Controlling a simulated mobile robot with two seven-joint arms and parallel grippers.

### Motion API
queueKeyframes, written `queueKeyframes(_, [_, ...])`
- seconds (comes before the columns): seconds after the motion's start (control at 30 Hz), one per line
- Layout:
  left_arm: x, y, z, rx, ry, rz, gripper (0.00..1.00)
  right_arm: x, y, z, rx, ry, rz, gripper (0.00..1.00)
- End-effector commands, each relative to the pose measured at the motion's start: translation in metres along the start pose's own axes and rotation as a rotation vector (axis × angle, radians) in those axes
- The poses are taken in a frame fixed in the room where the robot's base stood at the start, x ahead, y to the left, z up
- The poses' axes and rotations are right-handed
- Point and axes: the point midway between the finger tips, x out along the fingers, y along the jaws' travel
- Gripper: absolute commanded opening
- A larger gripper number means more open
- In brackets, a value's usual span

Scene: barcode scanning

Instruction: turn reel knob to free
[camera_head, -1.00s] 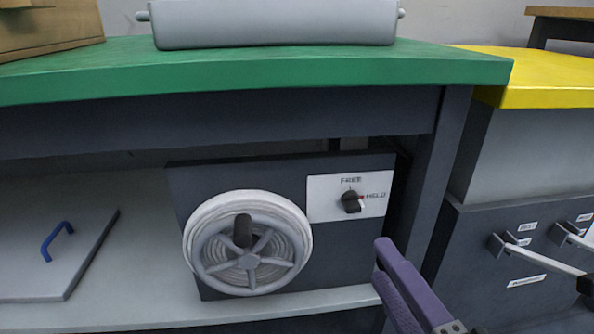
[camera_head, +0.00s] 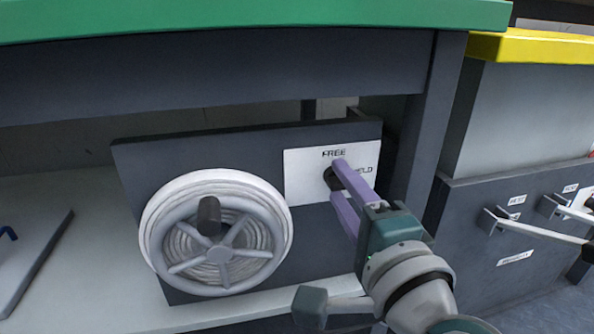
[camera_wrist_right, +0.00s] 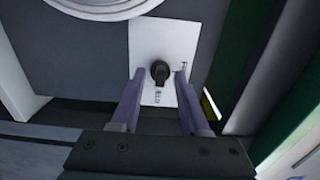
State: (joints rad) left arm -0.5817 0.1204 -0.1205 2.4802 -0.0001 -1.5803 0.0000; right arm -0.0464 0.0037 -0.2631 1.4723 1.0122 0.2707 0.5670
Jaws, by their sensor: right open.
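The reel knob (camera_head: 330,178) is a small black knob on a white plate (camera_head: 305,180) marked FREE above and HELD to the right. It also shows in the right wrist view (camera_wrist_right: 160,70). My right gripper (camera_head: 338,180) is open, its purple fingers reaching toward the plate. In the right wrist view its fingertips (camera_wrist_right: 159,75) lie on either side of the knob, with gaps visible; I cannot tell how deep they reach. The fingers partly hide the knob and HELD label in the head view, so its pointing direction is unclear. My left gripper is out of view.
The white hose reel (camera_head: 215,185) with a dark handle (camera_head: 208,215) sits left of the plate on the same dark panel (camera_head: 140,160). The green-topped table (camera_head: 230,18) overhangs it. A table leg (camera_head: 436,130) and a grey cabinet (camera_head: 510,190) stand to the right.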

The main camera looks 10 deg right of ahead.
Motion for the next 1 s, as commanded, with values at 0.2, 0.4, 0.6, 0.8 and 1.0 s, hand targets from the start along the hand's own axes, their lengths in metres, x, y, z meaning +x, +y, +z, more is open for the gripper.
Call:
queueKeyframes(0.2, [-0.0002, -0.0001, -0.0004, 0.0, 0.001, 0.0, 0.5, 0.0003, -0.0003, 0.0, 0.0, 0.0, 0.0, 0.44])
queueKeyframes(0.4, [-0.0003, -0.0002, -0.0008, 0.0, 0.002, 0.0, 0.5, 0.0001, -0.0003, 0.0001, 0.0, 0.0, 0.0, 0.21])
queueKeyframes(0.6, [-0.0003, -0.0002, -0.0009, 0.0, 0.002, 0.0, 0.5, 0.0001, -0.0005, 0.0001, 0.0, 0.0, -0.001, 0.0])
queueKeyframes(0.8, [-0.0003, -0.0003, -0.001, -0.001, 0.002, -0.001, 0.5, 0.0001, -0.0006, 0.0001, -0.001, 0.0, -0.001, 0.0])
queueKeyframes(1.0, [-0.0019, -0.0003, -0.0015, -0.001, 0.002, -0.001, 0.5, 0.0001, -0.0012, 0.0003, -0.018, -0.001, -0.001, 0.0])
